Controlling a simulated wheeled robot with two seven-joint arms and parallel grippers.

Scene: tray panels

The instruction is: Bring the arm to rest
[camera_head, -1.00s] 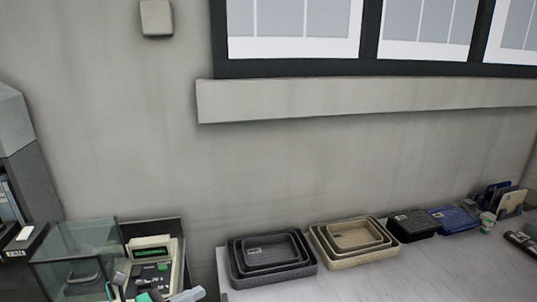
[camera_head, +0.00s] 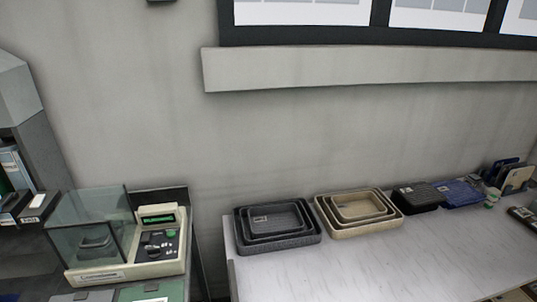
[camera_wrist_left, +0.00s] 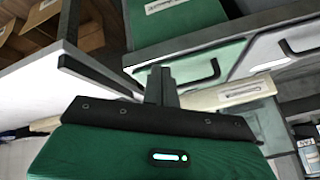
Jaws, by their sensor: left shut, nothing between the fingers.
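My left gripper (camera_wrist_left: 161,84) shows in the left wrist view. Its dark fingers are together with nothing between them. Beyond them are green and whitish panels with dark handles, the green panel (camera_wrist_left: 190,62) and the whitish panel (camera_wrist_left: 268,58). The gripper looks apart from these, though the exact gap is hard to judge. Neither gripper shows in the head view. A green panel (camera_head: 150,291) and a grey-white panel (camera_head: 80,297) show at its bottom left edge.
A machine with a keypad (camera_head: 160,240) and a clear box (camera_head: 88,225) stands at left. A dark tray stack (camera_head: 285,240) and a beige tray stack (camera_head: 360,229) sit on the white table (camera_head: 350,272), with a black tray (camera_head: 418,199) and a blue tray (camera_head: 460,195) farther right. The table's front is mostly clear.

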